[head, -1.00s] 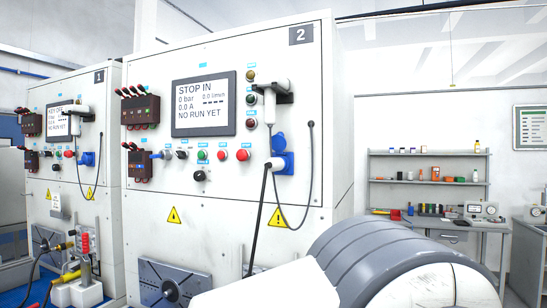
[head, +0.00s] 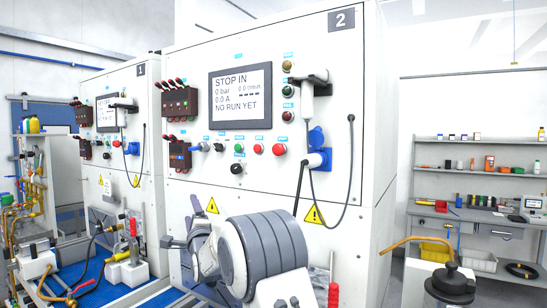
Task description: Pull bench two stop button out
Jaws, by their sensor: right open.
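Bench two (head: 340,60) is a white cabinet marked 2. Its screen (head: 241,94) reads "STOP IN", "0 bar", "0.0 A" and "NO RUN YET". Below the screen are two red buttons side by side, a left one (head: 258,149) and a slightly larger right one (head: 279,149). I cannot tell from the labels which is the stop button. My right gripper (head: 172,242) is low in front of the bench, below and left of the buttons, well apart from them. It is open and partly hidden by my own arm. My left gripper is out of view.
Left of the red buttons are a green button (head: 238,148) and knobs; a black knob (head: 237,168) is below. A blue socket with plug (head: 318,150) and hanging cable are to the right. Bench one (head: 122,160) stands left. The panel front is clear of my arm.

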